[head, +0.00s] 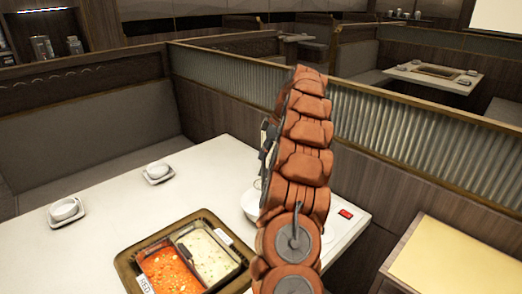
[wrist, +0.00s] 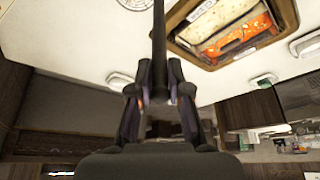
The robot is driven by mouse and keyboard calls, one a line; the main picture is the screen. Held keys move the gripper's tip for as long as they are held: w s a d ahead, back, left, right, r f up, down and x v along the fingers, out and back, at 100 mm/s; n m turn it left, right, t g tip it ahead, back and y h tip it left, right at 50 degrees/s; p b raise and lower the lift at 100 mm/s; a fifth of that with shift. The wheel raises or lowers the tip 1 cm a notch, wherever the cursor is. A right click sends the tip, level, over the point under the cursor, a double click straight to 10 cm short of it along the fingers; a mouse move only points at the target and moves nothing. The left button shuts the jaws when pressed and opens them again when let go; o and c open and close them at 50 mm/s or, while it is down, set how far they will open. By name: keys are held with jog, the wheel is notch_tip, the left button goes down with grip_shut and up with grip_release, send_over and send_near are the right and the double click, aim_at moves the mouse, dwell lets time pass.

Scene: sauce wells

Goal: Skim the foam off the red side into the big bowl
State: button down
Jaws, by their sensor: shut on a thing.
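The pot (head: 128,258) is set in the table and split into a red side (head: 168,272) on the left and a pale side (head: 207,255) on the right. Pale flecks dot the red surface. A label reading RED is on its front rim. In the wrist view, my gripper (wrist: 158,85) is shut on a thin dark handle (wrist: 159,30) that runs out of the top; its far end is not seen clearly. The pot (wrist: 185,12) shows there at upper right, apart from the gripper. A white bowl (head: 250,206) is partly hidden behind my arm, right of the pot.
Two small white cups on saucers stand on the table's left, one near (head: 65,208) and one farther back (head: 158,170). A small red item (head: 346,213) lies at the right edge. A ribbed partition (head: 400,130) stands behind my arm. The table's middle is clear.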

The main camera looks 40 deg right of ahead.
jog(key=shift+f, duration=1.35)
jog(key=shift+b, duration=0.35)
jog(key=shift+r, duration=0.2)
jog(key=shift+w+d, duration=0.1)
jog(key=shift+w+d, duration=0.1)
jog(key=b, duration=0.2)
jog(key=shift+w+d+f+b, duration=0.2)
jog(key=shift+f+b, duration=0.1)
jog(key=shift+b, duration=0.1)
